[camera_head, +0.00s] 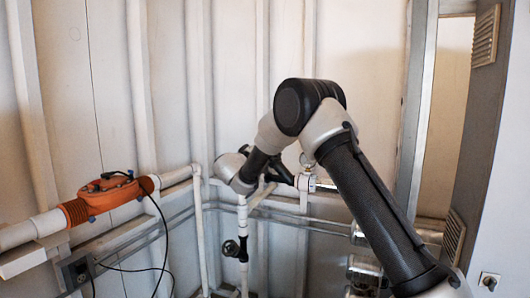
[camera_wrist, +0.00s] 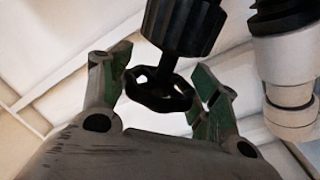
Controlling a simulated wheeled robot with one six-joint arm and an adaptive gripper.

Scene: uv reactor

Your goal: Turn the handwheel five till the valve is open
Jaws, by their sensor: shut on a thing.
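In the wrist view, a black spoked handwheel (camera_wrist: 157,90) sits below a ribbed black valve body (camera_wrist: 182,26). My gripper (camera_wrist: 163,65) has its two green-padded fingers on either side of the wheel and is shut on its rim. In the head view, my arm reaches to the white pipework at the middle. My wrist and arm hide most of the gripped wheel there. No number is legible on the wheel, and I cannot tell how far the valve is open.
Another dark round handwheel (camera_head: 231,248) is on the vertical white pipe below my wrist. An orange fitting (camera_head: 108,194) with black cables is on the left pipe. Metal cylinders (camera_head: 364,268) are at lower right.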

